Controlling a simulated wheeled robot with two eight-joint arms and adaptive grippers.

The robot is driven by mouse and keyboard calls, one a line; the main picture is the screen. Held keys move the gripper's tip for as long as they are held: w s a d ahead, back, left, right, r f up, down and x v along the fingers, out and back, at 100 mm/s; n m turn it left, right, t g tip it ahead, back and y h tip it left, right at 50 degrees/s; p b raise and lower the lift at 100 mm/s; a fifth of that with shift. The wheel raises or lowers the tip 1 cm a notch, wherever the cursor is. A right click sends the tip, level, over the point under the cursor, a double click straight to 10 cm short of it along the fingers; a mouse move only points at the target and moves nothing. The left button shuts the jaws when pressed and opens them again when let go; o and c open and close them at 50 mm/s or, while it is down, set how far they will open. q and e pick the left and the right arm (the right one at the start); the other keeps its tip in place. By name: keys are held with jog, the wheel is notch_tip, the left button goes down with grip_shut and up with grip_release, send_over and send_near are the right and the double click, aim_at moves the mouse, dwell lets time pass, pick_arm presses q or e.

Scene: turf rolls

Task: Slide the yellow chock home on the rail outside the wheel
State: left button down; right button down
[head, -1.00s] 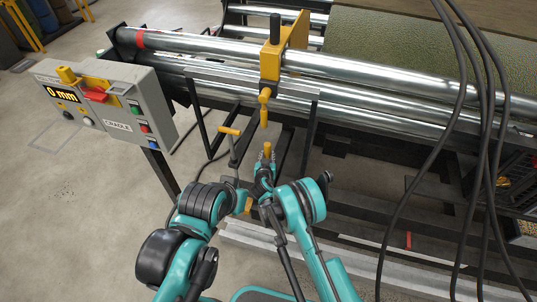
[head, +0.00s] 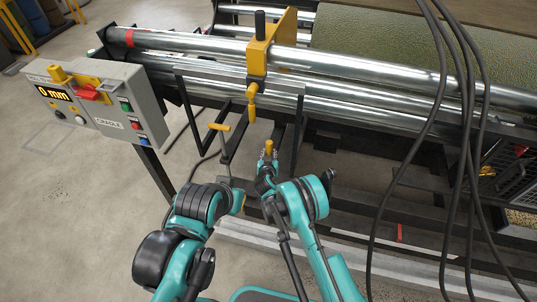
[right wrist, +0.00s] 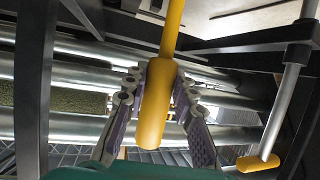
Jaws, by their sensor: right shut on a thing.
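A yellow block-like plate (head: 257,58), which I take for the chock, sits across the silver rails (head: 350,72), with a black knob on top and a yellow handle (head: 252,106) hanging from it. My right gripper (head: 267,160) is below and in front of that handle, apart from it. It is shut on a yellow grip (head: 268,147). In the right wrist view the yellow grip (right wrist: 155,105) lies between both fingers, with a thinner yellow rod running up from it. My left arm shows beside the right one, but I cannot make out its fingers. I cannot identify a wheel.
A grey console (head: 105,105) with a "0 mm" display stands at the left. A T-shaped yellow handle (head: 219,127) on a grey pole is left of my right gripper. Black cables (head: 455,150) hang at the right. A green turf roll (head: 380,50) lies behind the rails.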

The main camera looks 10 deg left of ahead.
jog(key=c, duration=1.2)
grip_release()
jog(key=shift+r, duration=0.1)
jog(key=shift+o, duration=0.2)
jog(key=shift+s, duration=0.1)
jog(key=v, duration=0.7)
jog(key=shift+s, duration=0.15)
